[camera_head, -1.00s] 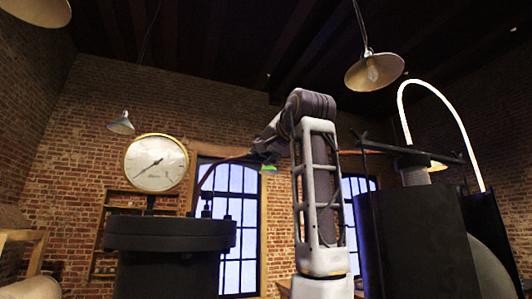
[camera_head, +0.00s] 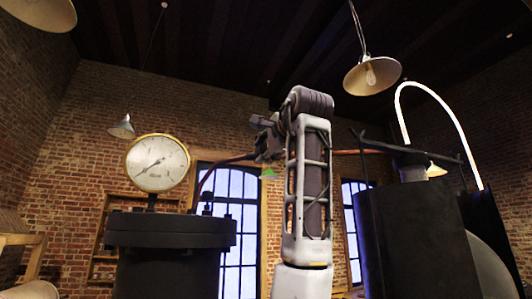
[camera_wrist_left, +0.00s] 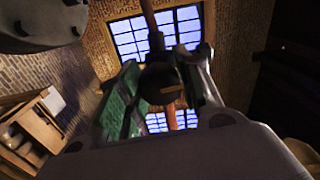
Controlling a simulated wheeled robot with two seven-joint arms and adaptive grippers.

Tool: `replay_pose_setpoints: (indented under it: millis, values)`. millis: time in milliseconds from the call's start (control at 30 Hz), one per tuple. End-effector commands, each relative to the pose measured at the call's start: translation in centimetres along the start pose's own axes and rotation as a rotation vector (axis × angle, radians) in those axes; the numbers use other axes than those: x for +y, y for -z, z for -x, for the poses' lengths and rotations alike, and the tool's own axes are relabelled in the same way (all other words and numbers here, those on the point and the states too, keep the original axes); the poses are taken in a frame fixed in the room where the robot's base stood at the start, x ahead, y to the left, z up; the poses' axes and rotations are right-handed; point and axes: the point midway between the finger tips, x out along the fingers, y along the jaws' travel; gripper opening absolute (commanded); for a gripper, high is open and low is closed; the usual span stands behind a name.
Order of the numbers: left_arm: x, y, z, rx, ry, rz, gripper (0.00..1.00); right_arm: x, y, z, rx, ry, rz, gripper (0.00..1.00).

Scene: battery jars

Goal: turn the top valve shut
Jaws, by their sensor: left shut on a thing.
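A copper pipe (camera_head: 236,158) runs across the upper middle of the head view, between the dark jar with the gauge and the dark tank. The dark valve (camera_wrist_left: 160,80) sits on this pipe and shows in the middle of the left wrist view. My left gripper (camera_head: 268,160) is up at the pipe, and my arm hides part of it. In the left wrist view my left gripper (camera_wrist_left: 163,88) has its green-padded fingers on either side of the valve, shut on it. The valve's exact angle is hard to tell. My right gripper is in neither view.
A dark lidded jar (camera_head: 168,232) with a round dial gauge (camera_head: 157,163) stands left. A dark tank (camera_head: 415,235) stands right, with a glowing arched tube (camera_head: 430,92) above it. Lamps hang overhead (camera_head: 371,75). Wooden shelves (camera_wrist_left: 30,130) are at the left.

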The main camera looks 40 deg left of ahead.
Motion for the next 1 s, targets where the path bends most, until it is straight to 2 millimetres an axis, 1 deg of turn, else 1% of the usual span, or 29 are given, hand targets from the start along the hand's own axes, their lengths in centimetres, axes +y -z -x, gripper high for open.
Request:
replay_pose_setpoints:
  millis: [100, 300, 767, 800, 933, 967, 1000]
  values:
    - [0.11, 0.02, 0.02, 0.0, -0.001, -0.058, 0.11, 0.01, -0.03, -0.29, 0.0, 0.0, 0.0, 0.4]
    - [0.09, 0.07, 0.04, 0.001, -0.001, -0.115, 0.11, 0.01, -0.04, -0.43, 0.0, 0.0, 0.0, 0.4]
    - [0.13, 0.1, 0.02, 0.0, -0.003, -0.129, 0.11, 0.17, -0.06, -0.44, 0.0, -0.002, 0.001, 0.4]
    - [0.13, 0.1, 0.02, 0.0, -0.003, -0.129, 0.4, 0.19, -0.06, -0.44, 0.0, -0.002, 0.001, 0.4]
    - [0.1, 0.08, 0.02, 0.0, -0.003, -0.128, 0.57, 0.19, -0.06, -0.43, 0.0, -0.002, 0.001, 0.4]
    - [0.09, 0.08, 0.02, 0.0, -0.002, -0.128, 0.59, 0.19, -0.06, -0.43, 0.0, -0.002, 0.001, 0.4]
    - [0.08, 0.07, 0.02, 0.0, -0.002, -0.128, 0.59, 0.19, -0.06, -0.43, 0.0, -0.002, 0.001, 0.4]
